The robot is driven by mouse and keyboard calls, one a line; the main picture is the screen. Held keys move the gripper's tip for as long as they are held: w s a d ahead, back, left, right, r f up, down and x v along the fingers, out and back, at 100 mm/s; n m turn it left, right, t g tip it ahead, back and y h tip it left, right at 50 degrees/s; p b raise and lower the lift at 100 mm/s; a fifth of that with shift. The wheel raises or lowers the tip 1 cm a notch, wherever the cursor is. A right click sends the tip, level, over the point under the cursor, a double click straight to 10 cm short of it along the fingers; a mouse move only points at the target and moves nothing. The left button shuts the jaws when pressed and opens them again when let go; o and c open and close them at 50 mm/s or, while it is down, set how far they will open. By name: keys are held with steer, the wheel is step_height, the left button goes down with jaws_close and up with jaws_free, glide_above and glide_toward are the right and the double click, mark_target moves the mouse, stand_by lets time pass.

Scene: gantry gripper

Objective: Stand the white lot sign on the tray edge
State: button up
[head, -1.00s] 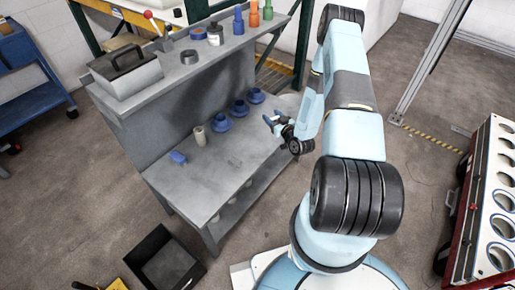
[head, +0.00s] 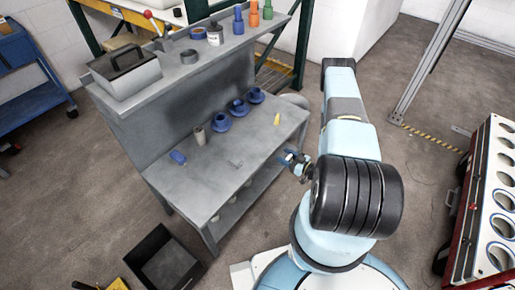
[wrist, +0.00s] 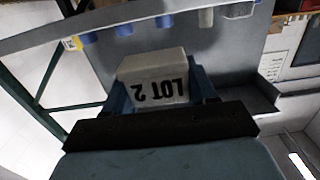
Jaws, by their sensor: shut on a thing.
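The white lot sign (wrist: 155,68) is a pale block in the wrist view, with black "LOT 2" lettering that appears upside down. My gripper (head: 291,159) is shut on it, with a blue finger at either side of the sign in the wrist view. In the head view my gripper hangs just off the right front edge of the grey bench, and the sign cannot be made out there. I cannot tell for certain which thing is the tray.
The bench (head: 232,165) holds several blue flanged parts (head: 221,122), a grey cup (head: 199,136), a blue block (head: 178,157) and a yellow cone (head: 277,119). A black bin (head: 165,262) stands on the floor. A red cart (head: 463,215) with a white holed top stands at right.

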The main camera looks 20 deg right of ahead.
glide_above(255, 145)
steer(key=shift+s+d, duration=0.2)
steer(key=shift+s, duration=0.1)
steer(key=shift+w+a+f, duration=0.15)
steer(key=shift+w+f, duration=0.05)
steer(key=shift+w, duration=0.05)
steer(key=shift+f, duration=0.35)
steer(key=shift+f, duration=0.2)
steer(key=o, duration=1)
